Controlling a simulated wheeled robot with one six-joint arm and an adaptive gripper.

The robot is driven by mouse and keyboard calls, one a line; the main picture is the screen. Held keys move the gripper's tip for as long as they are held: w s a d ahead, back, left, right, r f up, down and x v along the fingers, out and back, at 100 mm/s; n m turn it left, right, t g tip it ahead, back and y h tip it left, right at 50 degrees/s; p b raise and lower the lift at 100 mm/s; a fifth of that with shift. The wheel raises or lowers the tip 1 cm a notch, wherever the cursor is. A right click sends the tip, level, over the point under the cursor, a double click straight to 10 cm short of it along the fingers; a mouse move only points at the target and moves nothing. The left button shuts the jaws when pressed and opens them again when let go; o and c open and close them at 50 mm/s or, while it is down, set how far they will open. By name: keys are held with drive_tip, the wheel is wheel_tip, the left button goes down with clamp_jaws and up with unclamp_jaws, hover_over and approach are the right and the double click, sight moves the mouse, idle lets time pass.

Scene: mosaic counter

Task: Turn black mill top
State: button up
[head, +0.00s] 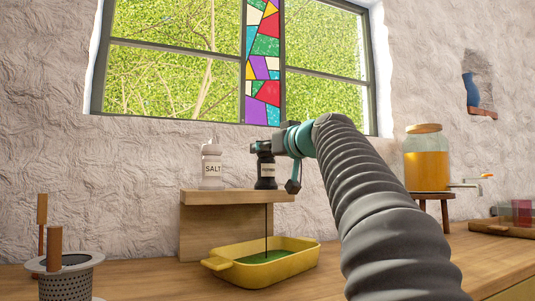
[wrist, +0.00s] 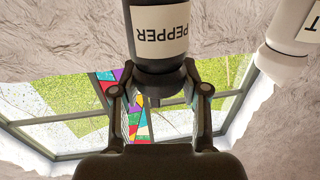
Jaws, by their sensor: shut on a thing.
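The black mill (head: 265,173) stands upright on a small wooden shelf (head: 193,220). In the wrist view the mill (wrist: 157,45) appears upside down, with a pale PEPPER label. My gripper (head: 267,146) reaches it from the right at its top. In the wrist view my gripper (wrist: 158,92) has a finger on each side of the mill's dark top and is shut on it. The exact finger contact is partly hidden. A thin dark line runs from the shelf down to a yellow dish (head: 291,264) with green contents.
A perforated metal pot (head: 65,280) is at front left. A drink jar (head: 426,165) stands on a stool at right. A window (head: 175,45) is behind.

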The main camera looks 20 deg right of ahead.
drive_tip(key=shift+a+r+m+h+p, duration=0.15)
drive_tip(key=shift+m+h+p, duration=0.9)
drive_tip(key=shift+h, duration=0.65)
drive_tip(key=shift+m+h+p, duration=0.7)
drive_tip(key=shift+m+h, duration=0.05)
drive_tip(key=shift+h, duration=0.35)
drive_tip(key=o, duration=1.2)
drive_tip(key=s, duration=0.4)
drive_tip(key=s+a, duration=0.1)
drive_tip(key=s, duration=0.7)
drive_tip(key=shift+a, duration=0.3)
